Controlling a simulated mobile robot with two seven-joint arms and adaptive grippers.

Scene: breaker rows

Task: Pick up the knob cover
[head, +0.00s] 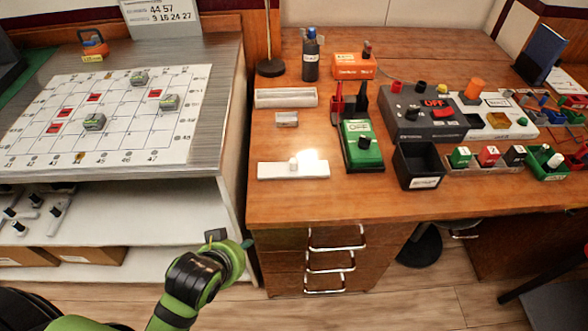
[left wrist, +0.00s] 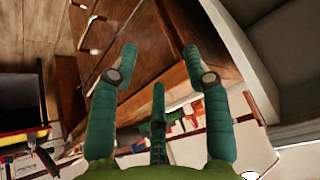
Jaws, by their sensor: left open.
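No thing in view is clearly labelled as the knob cover. An orange cap-shaped piece (head: 474,89) stands on the pale device at the right of the desk, and may be it. A small grey block (head: 287,119) lies on the desk's left part, below a long pale tray. My left gripper (head: 232,241) is low in front of the gap between the two tables, well apart from both pieces. In the left wrist view its green fingers (left wrist: 157,62) are spread with nothing between them. My right gripper is not in view.
The wooden desk (head: 290,215) holds a green box (head: 361,146) marked OFF, a black bin (head: 418,165), and a dark device (head: 425,113). A grid board (head: 120,130) lies on the left table. Drawers with metal handles (head: 335,239) face me. The desk's front left is mostly clear.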

